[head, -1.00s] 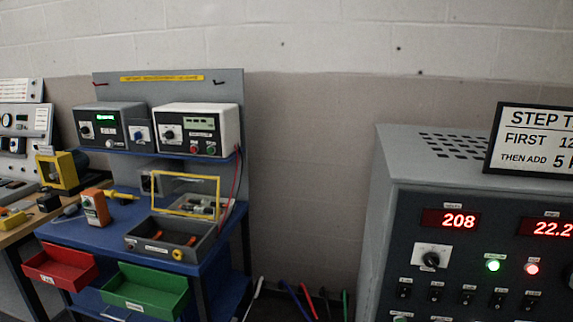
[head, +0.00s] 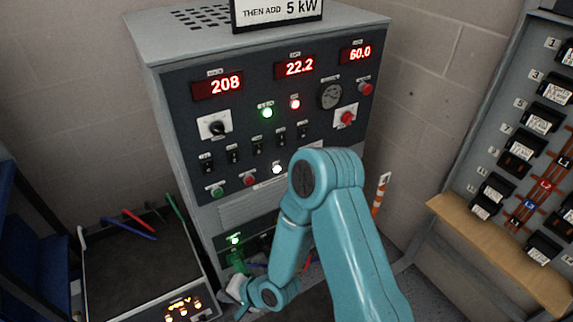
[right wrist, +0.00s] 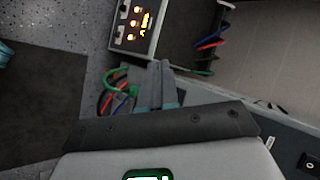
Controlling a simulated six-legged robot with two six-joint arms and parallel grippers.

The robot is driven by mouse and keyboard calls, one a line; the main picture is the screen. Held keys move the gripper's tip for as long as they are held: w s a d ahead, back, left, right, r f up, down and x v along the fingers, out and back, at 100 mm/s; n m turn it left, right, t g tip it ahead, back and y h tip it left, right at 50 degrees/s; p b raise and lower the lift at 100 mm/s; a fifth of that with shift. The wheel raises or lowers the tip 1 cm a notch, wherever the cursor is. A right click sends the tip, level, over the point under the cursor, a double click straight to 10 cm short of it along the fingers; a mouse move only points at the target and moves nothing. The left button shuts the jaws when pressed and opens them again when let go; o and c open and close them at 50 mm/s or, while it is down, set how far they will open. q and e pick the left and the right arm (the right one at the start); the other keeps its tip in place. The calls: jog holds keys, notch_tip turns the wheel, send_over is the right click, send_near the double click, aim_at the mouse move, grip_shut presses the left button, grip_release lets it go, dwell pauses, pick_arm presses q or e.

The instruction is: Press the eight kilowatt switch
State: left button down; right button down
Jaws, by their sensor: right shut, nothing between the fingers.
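The grey cabinet (head: 172,110) stands in the middle of the head view, with red displays reading 208, 22.2 and 60.0. A row of several small black switches (head: 232,155) runs across its panel; their labels are too small to read, so I cannot tell which is the eight kilowatt one. My right arm bends down in front of the cabinet, and its gripper (head: 237,286) is low at the cabinet's lower front, well below the switches. In the right wrist view the right gripper's fingers (right wrist: 158,68) are together and empty. My left gripper is not in view.
A sign (head: 278,12) stands on the cabinet. A box with an orange display (head: 182,306) and coloured leads is at lower left. A breaker panel (head: 540,120) with a wooden ledge (head: 500,255) is at right. Green, red and blue leads (right wrist: 120,90) lie near the fingers.

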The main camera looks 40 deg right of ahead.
aim_at(283, 144)
jog(key=w+d+r+m+t+h, duration=0.2)
jog(key=w+d+r+m+t, duration=0.15)
jog(key=d+r, duration=0.45)
jog(key=w+d+r+m+t+h, duration=0.1)
jog(key=w+d+r+m+t, duration=0.25)
jog(key=d+r, duration=0.45)
jog(key=s+d+r+h, duration=0.2)
jog(key=s+d, duration=0.1)
jog(key=d, duration=0.5)
jog(key=s+d+r+t+h, duration=0.1)
jog(key=s+d+r+h, duration=0.2)
jog(key=d, duration=0.6)
jog(key=shift+r+m+b, duration=0.2)
jog(key=shift+m+b, duration=0.1)
jog(key=p+x, duration=0.2)
jog(key=x, duration=1.2)
jog(key=shift+d, duration=0.1)
jog(key=shift+f, duration=0.1)
